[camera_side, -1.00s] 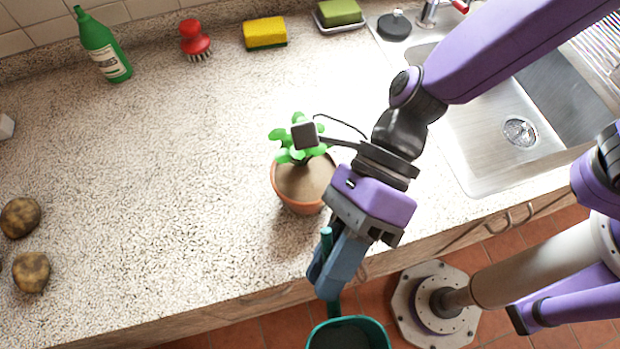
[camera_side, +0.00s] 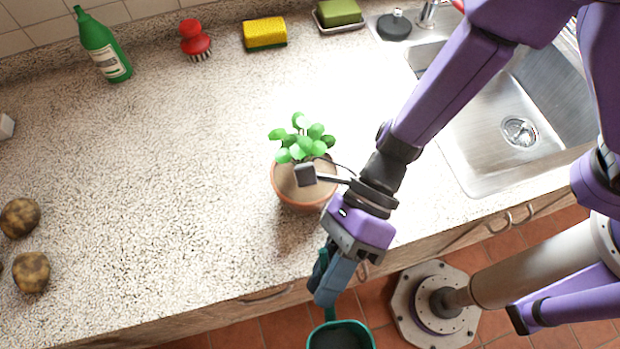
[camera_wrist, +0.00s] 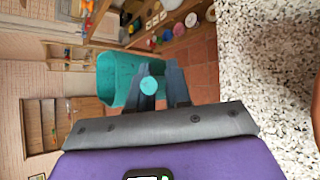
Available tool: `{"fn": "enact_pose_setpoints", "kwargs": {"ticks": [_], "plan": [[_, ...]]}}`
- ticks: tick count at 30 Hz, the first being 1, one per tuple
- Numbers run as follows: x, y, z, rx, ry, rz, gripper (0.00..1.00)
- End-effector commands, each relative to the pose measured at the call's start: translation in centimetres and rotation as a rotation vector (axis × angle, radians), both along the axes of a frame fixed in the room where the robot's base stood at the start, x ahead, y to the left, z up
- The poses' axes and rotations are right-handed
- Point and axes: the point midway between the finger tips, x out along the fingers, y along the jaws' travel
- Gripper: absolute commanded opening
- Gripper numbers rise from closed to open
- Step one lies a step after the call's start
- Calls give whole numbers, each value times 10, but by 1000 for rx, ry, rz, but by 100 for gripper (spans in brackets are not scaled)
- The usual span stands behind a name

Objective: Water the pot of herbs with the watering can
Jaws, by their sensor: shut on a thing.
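The pot of herbs (camera_side: 303,187) stands upright on the counter, a terracotta pot with green leaves and brown soil. In the wrist view only a sliver of the pot (camera_wrist: 316,105) shows at the right edge. My gripper (camera_side: 328,290) is in front of the pot, over the counter's front edge, with its fingers shut on the teal watering can (camera_side: 363,329). The can hangs beyond the counter edge, above the floor, its open top facing the side camera and its lower part cut off. In the wrist view the can (camera_wrist: 118,78) lies just beyond the fingers (camera_wrist: 162,85). Its spout is not clearly visible.
A green bottle (camera_side: 103,47), a red brush (camera_side: 195,41), a yellow sponge (camera_side: 265,33) and a green soap block (camera_side: 338,12) line the back. Potatoes (camera_side: 31,271) lie at the left. The sink (camera_side: 505,140) is at the right. The counter's middle is clear.

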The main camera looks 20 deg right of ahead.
Motion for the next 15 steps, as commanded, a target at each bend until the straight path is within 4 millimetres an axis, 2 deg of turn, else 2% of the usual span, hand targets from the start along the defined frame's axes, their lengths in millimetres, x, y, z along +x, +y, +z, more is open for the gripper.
{"fn": "enact_pose_setpoints", "kwargs": {"ticks": [8,15], "plan": [[8,0,20,17,91,-3,0],[18,-2,50,37,237,-4,0]]}}
